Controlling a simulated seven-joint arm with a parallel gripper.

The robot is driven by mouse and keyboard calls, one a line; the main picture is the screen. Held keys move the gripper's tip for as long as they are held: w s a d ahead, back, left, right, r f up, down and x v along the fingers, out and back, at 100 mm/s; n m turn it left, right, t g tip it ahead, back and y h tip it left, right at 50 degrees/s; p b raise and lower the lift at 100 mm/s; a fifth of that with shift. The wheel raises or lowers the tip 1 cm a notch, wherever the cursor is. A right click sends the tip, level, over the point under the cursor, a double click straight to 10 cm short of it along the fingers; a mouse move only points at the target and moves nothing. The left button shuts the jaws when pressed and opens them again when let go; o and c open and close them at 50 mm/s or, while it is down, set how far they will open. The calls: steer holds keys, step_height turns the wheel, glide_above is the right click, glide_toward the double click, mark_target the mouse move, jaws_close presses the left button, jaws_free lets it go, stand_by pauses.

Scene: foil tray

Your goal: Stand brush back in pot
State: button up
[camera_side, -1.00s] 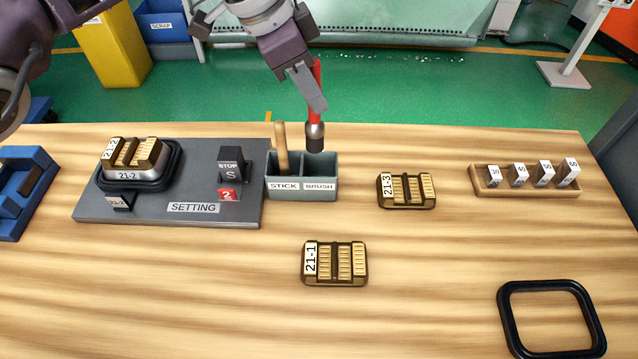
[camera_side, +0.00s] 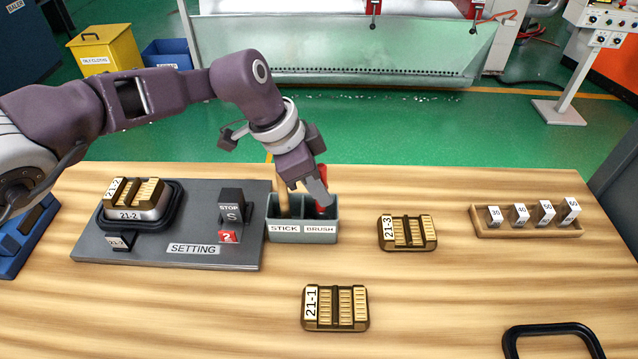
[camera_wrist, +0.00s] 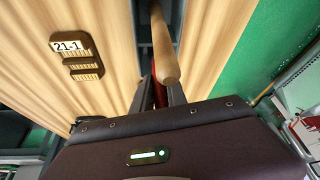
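The grey-green pot (camera_side: 303,237) has two compartments, labelled STICK and BRUSH. A pale wooden stick (camera_side: 283,202) stands in the STICK side; its rounded end (camera_wrist: 170,74) looms close to the wrist camera. The red-handled brush (camera_side: 323,198) is upright in the BRUSH side, its dark lower end hidden by the pot walls. I cannot tell whether it touches the bottom. My gripper (camera_side: 320,203) is low over the BRUSH side, shut on the red handle, which shows between the fingers in the wrist view (camera_wrist: 159,94).
The grey SETTING board (camera_side: 175,254), with a STOP block (camera_side: 231,208) and foil tray 21-2 (camera_side: 132,198), is left of the pot. Block 21-3 (camera_side: 407,233) is to the right, block 21-1 (camera_side: 336,307) in front. A wooden rack (camera_side: 528,229) and black frame (camera_side: 553,330) lie further right.

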steer(key=o, duration=0.4)
steer(key=shift+r, duration=0.1)
steer(key=v, duration=1.2)
steer(key=s+a+r+n+t, duration=0.1)
steer(key=a+r+n, duration=0.2)
steer(key=a+r, duration=0.4)
steer(key=s+a+r+n, duration=0.2)
steer(key=a+r+n, duration=0.15)
steer(key=a, duration=0.55)
steer(key=s+a+r+n+t+y, duration=0.25)
steer(key=s+a+n, duration=0.35)
steer(key=s+a, duration=0.95)
steer(key=s+a+f+n, duration=0.1)
steer(key=s+f, duration=0.1)
steer(key=s, duration=0.1)
steer(key=s+a+f+y, duration=0.1)
steer(key=s+a+f, duration=0.1)
steer(key=s, duration=0.2)
steer(key=s+a+f+n+t+y, duration=0.1)
steer(key=s+f, duration=0.1)
steer(key=s, duration=0.1)
steer(key=shift+s+a+f+n, duration=0.1)
steer(key=shift+s+a+n, duration=0.05)
steer(key=shift+s+n, duration=0.2)
